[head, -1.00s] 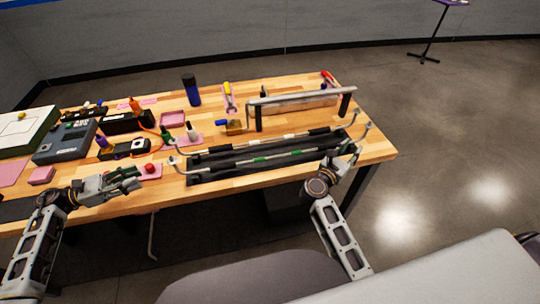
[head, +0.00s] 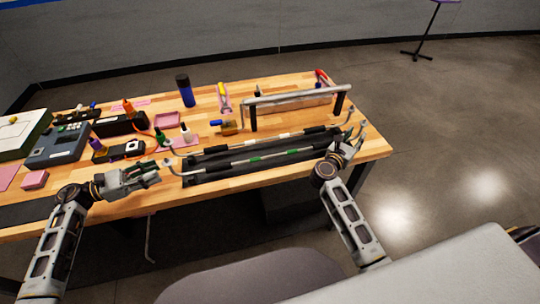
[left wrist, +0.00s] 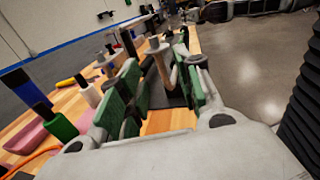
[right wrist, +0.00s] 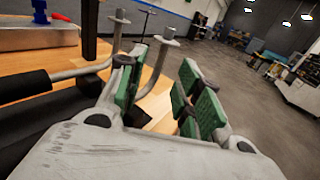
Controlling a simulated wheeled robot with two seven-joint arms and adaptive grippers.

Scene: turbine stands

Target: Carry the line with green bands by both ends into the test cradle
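The line with green bands (head: 257,158) is a thin silver tube lying on the front of a black rest on the table, its ends bent up. My left gripper (head: 151,172) is open at its left end. In the left wrist view an upturned flanged tube end (left wrist: 161,52) shows between the green-padded fingers. My right gripper (head: 350,147) is open at the right end. In the right wrist view a bent flanged end (right wrist: 161,62) rises between the fingers, with no visible grip. A silver bar on black posts (head: 296,95) stands behind; I cannot tell whether it is the test cradle.
A second line with white bands (head: 283,135) lies just behind the green-banded one. Bottles, a pink tray (head: 167,121), a blue-black cylinder (head: 185,90) and instrument boxes (head: 60,146) crowd the left and back. The table's right edge is close to my right gripper.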

